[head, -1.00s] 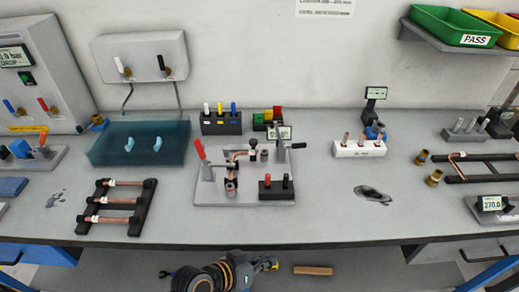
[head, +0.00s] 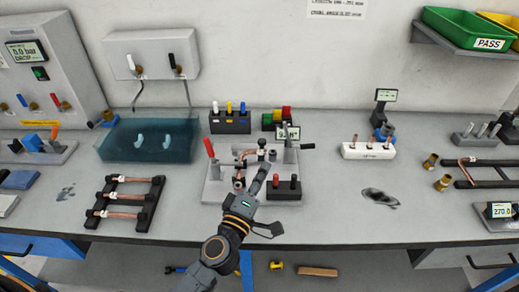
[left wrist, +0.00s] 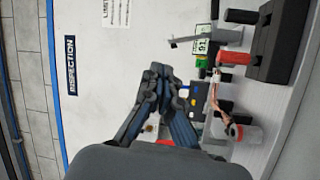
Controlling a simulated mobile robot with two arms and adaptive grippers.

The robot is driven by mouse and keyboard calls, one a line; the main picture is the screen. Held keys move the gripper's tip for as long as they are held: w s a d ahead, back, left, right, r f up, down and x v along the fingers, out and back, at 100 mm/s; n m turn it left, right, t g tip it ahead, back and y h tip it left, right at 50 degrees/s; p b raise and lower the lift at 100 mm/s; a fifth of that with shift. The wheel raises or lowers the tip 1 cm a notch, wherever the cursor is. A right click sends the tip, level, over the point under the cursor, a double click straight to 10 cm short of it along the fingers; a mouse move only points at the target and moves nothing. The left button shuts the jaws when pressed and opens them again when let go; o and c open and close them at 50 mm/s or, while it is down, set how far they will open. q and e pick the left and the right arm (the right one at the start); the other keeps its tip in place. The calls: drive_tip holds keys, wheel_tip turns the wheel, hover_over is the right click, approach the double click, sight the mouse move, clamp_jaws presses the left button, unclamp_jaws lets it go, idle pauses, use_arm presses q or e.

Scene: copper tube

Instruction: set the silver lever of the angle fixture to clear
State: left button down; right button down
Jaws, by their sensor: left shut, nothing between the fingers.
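The angle fixture is a grey plate (head: 213,193) at the middle of the bench, carrying a bent copper tube (head: 243,156) and a small angle display (head: 293,132). A red-handled lever (head: 209,148) stands upright at its left. A silver upright with a dark-tipped lever (head: 307,146) is at its right back; its exact setting is hard to tell. My left gripper (head: 262,171) reaches over the fixture's front, shut and empty, left of the silver lever. Its closed fingers (left wrist: 160,74) show in the left wrist view, with the copper tube (left wrist: 214,98) to their right. My right gripper is out of view.
A black block with red and black posts (head: 284,188) stands close right of my left gripper. A block of coloured posts (head: 230,123) is behind the fixture. A tube rack (head: 149,205) is to the left.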

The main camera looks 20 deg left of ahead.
sight(262, 144)
use_arm(q)
drive_tip(key=a+f+n+g+y, duration=0.1)
drive_tip(key=f, duration=0.1)
drive_tip(key=w+a+f+n+g+y, duration=0.1)
drive_tip(key=f+n, duration=0.1)
drive_tip(key=w+a+f+n+g+y, duration=0.1)
drive_tip(key=a+f+n+y, duration=0.1)
drive_tip(key=w, duration=0.4)
drive_tip(key=w+a+f, duration=0.1)
drive_tip(key=w, duration=0.4)
drive_tip(key=w+f, duration=0.1)
drive_tip(key=w, duration=0.3)
drive_tip(key=shift+w+a, duration=0.35)
drive_tip(key=shift+w, duration=0.05)
